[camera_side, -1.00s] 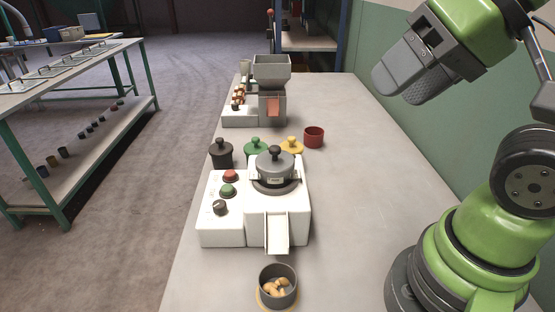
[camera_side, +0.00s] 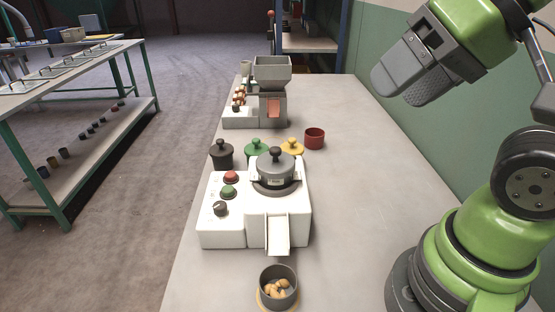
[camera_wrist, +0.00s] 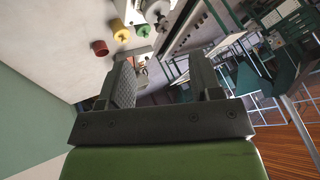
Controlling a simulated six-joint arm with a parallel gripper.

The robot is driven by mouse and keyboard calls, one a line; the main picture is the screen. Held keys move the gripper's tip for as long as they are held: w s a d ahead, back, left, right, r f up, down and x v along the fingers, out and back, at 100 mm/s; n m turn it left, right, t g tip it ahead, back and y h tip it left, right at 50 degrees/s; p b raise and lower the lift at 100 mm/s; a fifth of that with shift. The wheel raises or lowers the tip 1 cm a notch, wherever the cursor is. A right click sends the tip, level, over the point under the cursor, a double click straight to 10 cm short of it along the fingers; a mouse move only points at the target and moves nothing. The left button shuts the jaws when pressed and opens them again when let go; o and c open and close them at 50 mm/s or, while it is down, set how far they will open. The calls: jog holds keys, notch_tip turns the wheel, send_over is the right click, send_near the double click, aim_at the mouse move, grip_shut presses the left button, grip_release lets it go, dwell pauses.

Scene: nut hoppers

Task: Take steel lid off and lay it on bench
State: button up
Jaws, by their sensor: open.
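The steel lid (camera_side: 276,164) with a dark knob sits on top of the round hopper of the white machine (camera_side: 225,233), at the middle of the bench (camera_side: 345,215). My gripper (camera_side: 405,85) is high above the bench's right side, well apart from the lid and empty. In the wrist view my gripper (camera_wrist: 160,75) shows two spread fingers with nothing between them. In that view the machine and its lid are only partly seen near the top edge.
Black (camera_side: 221,153), green (camera_side: 256,148) and yellow (camera_side: 291,146) knobbed lids or pots stand behind the machine, close to it. A red cup (camera_side: 314,138) is beside them. A grey bowl (camera_side: 278,287) with nuts sits below the chute. The bench right of the machine is clear.

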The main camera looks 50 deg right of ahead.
jog(key=o, duration=0.7)
jog(key=n+g+h, duration=0.2)
jog(key=n+g, duration=0.5)
jog(key=n, duration=0.8)
send_over(278, 148)
jog(key=f, duration=0.7)
jog(key=shift+s+d+f, duration=0.1)
jog(key=shift+d+f, duration=0.15)
jog(key=shift+f, duration=0.1)
notch_tip(278, 148, down, 5)
jog(key=shift+r, duration=0.1)
jog(key=shift+a+f, duration=0.15)
jog(key=shift+f, duration=1.15)
jog(key=shift+a+f, duration=0.15)
jog(key=shift+f, duration=1.15)
